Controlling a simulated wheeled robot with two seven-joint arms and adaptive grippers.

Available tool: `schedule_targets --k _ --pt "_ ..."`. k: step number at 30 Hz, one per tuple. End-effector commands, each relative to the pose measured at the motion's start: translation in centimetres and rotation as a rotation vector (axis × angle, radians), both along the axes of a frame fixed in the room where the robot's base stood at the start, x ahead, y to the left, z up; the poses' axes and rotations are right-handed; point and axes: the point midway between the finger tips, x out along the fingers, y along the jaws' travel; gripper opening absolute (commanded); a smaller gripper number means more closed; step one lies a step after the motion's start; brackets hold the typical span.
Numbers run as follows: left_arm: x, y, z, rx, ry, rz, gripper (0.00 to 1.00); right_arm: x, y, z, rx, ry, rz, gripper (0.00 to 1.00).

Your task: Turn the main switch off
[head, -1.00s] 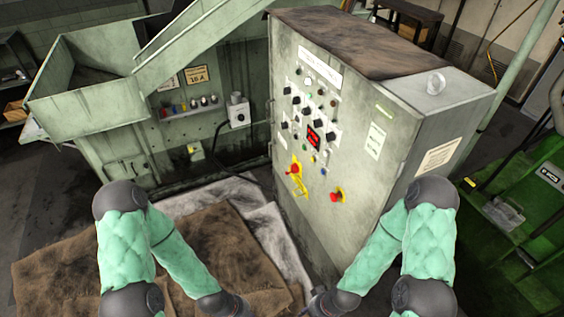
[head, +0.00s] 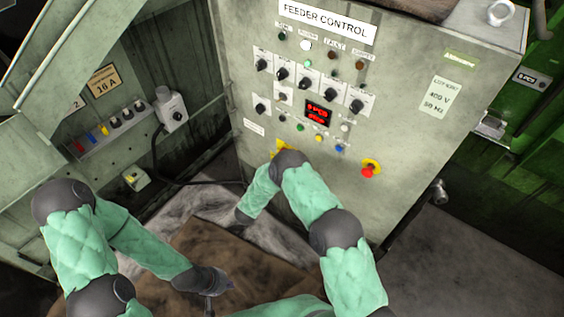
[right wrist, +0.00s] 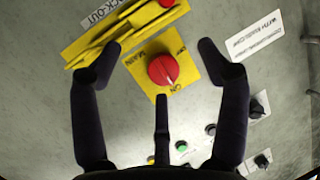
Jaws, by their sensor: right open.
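The main switch (right wrist: 162,68) is a red round knob on a yellow plate marked MAIN, ON and OFF, in the right wrist view. A small pale mark on the knob appears to face the ON label. My right gripper (right wrist: 160,48) is open, its dark fingers spread on either side of the knob, with a third finger below it. Contact is not visible. In the head view the right arm hides the knob, and only a yellow part (head: 283,147) of that area shows. My left gripper (head: 212,287) hangs low, away from the cabinet; its fingers are unclear.
The feeder control cabinet (head: 410,125) carries several black knobs, a lit red display (head: 318,113) and a red emergency button (head: 370,170). A yellow lock-out bar (right wrist: 92,35) lies close to the right gripper's left finger. A brown mat (head: 215,245) covers the floor.

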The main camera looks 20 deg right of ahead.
Motion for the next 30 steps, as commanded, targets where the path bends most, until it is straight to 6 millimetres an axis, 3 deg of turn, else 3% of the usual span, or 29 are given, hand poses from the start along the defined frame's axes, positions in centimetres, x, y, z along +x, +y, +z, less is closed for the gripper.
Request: schedule_targets --k 1,4,14,30 --pt "-0.1 0.0 -1.1 0.000 0.001 0.000 0.00 0.4 0.4 -0.1 -0.044 -0.050 -0.049 0.76" --pt "-0.1 0.0 -2.0 0.000 0.001 0.000 0.00 0.5 0.7 1.0 -0.126 -0.126 -0.152 0.76" --pt "0.0 0.0 -3.0 0.000 0.000 0.000 0.00 -0.3 0.9 2.6 -0.227 -0.208 -0.303 0.76" --pt "0.0 0.0 -5.4 0.000 0.000 0.000 0.00 4.8 -5.8 2.5 -0.227 -0.208 -0.303 0.76"
